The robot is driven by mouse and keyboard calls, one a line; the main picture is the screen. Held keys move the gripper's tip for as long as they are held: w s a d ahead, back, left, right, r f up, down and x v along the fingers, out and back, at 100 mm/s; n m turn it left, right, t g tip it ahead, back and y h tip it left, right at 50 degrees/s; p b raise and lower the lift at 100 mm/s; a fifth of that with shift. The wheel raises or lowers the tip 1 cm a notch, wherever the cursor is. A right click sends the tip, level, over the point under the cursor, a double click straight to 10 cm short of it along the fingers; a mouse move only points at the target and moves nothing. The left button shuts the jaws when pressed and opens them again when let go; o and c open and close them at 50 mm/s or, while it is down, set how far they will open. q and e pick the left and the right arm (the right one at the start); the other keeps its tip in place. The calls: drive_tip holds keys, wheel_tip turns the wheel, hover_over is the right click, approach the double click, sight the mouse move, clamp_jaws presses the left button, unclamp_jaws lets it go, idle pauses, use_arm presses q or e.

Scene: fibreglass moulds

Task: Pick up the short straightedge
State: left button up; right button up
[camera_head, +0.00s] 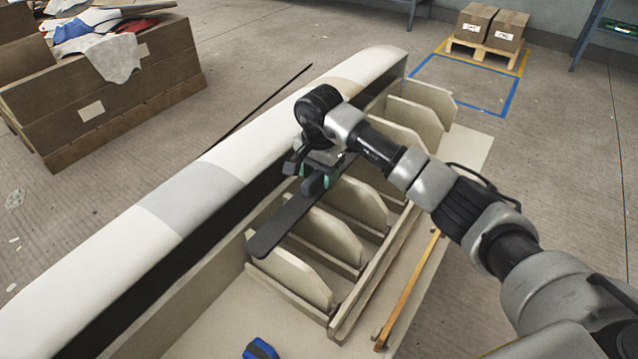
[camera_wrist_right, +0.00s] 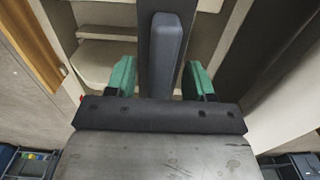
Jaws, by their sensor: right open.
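The short straightedge (camera_head: 285,225) is a dark flat bar with a raised grip block on top. It rests across the tops of the pale dividers beside the long mould. My right gripper (camera_head: 317,178) is above it, pointing down at the grip block. In the right wrist view, the dark grip block (camera_wrist_right: 165,55) stands between the two green finger pads of my right gripper (camera_wrist_right: 160,80), with a visible gap on each side. The jaws are open. The arm hides part of the bar's far end. My left gripper is not in view.
The long white and grey mould (camera_head: 195,190) runs along the left of the dividers (camera_head: 335,235). A wooden strip (camera_head: 410,290) lies on the right. A blue object (camera_head: 260,349) sits at the bottom. A wooden crate (camera_head: 110,95) and a pallet of boxes (camera_head: 480,47) stand farther off.

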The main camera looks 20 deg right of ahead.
clamp_jaws()
drive_tip(key=shift+r, duration=0.1)
idle(0.3)
